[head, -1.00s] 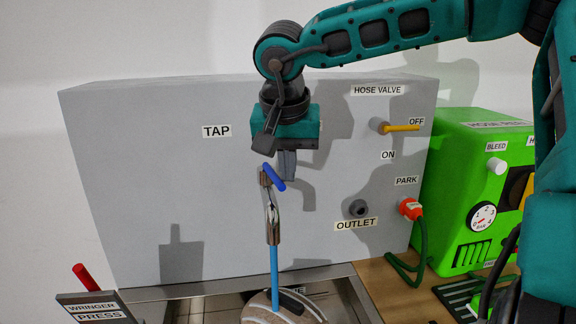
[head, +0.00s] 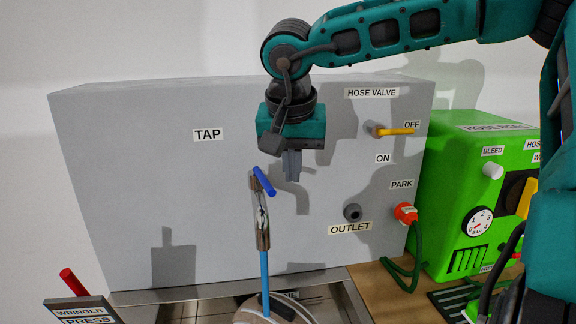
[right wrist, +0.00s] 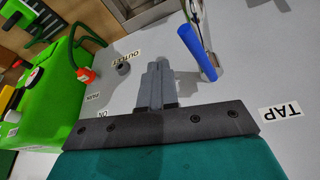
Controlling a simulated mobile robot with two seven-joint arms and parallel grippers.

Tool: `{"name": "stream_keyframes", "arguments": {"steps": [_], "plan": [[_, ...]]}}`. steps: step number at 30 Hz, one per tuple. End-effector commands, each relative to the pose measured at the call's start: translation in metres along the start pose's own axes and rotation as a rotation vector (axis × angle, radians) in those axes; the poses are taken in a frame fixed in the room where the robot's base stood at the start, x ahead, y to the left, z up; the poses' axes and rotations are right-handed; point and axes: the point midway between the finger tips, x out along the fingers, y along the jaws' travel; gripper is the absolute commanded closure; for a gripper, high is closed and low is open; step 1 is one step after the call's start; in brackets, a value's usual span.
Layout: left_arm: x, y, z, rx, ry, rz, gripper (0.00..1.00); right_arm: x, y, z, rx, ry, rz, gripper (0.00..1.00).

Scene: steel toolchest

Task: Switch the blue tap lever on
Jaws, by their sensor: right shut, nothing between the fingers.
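The blue tap lever (head: 264,181) sits tilted on top of the metal tap (head: 262,222), in front of the grey panel. A blue stream (head: 264,280) runs straight down from the tap's spout. My right gripper (head: 292,178) is shut and empty, pointing down just to the right of the lever, with a small gap showing between them. In the right wrist view the shut fingers (right wrist: 157,75) are in the middle and the blue lever (right wrist: 196,50) is to their right, apart from them. My left gripper is not in view.
The grey panel (head: 120,180) stands behind the tap. The hose valve's yellow handle (head: 395,131), the outlet (head: 352,212) and the orange plug (head: 405,213) are to the right. A green machine (head: 470,140) stands at the far right. A wringer lever (head: 74,283) is at lower left.

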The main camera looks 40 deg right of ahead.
Motion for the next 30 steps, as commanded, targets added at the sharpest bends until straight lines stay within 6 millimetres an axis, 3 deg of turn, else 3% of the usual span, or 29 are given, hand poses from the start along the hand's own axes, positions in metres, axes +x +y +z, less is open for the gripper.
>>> {"name": "stream_keyframes", "arguments": {"steps": [3,9,15,21,30], "plan": [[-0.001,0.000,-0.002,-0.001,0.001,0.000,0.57,-0.003,0.004,-0.001,0.002,0.002,0.001,1.00],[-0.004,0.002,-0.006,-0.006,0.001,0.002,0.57,-0.051,-0.013,-0.013,0.004,0.007,0.002,1.00],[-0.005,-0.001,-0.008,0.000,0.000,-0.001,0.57,-0.082,-0.023,-0.019,0.004,0.005,0.004,1.00],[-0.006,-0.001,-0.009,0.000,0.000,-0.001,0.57,-0.094,-0.027,-0.021,0.003,0.004,0.004,1.00],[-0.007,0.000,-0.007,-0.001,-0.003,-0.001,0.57,-0.095,-0.028,-0.021,0.003,0.003,0.004,1.00]]}}
